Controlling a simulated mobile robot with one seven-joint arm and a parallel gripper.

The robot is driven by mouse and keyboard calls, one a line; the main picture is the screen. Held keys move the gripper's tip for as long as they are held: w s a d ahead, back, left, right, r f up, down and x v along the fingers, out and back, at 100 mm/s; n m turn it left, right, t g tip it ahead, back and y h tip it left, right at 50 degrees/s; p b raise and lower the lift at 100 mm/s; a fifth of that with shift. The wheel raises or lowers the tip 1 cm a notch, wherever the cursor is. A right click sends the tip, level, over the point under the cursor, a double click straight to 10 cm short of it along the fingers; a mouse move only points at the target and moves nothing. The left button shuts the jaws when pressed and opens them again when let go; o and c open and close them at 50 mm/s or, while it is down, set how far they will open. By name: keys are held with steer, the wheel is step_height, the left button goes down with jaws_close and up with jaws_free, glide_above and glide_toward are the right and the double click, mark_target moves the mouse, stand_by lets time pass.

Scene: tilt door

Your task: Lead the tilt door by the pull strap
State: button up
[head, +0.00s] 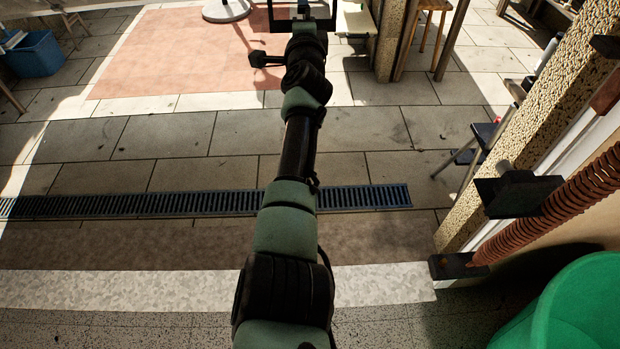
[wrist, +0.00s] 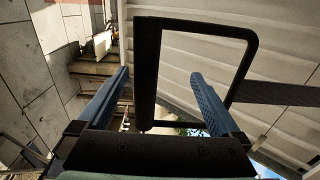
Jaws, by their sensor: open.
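The tilt door (wrist: 285,40) is a pale ribbed panel filling the upper right of the wrist view. A black loop, which looks like the pull strap (wrist: 146,70), stands in front of it; its broad left side runs upright and its thin top and right side bend round. My gripper (wrist: 160,78) is open, with two blue fingers. The strap's broad side lies between the fingers, nearer the left one, with a visible gap to each. The right finger shows across the loop's opening. In the head view my arm reaches away to the top edge, and the fingers cannot be made out.
A rusty coil spring (head: 560,205) and dark brackets (head: 515,192) line the right side by a rough post (head: 545,115). A green tub (head: 575,310) stands at the lower right. A drain grate (head: 130,204) crosses the floor.

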steer(key=shift+s, duration=0.15)
steer(key=shift+s+p, duration=2.35)
steer(key=shift+p, duration=0.6)
steer(key=s+p, duration=0.5)
steer(key=s, duration=0.8)
steer(key=shift+f, duration=0.1)
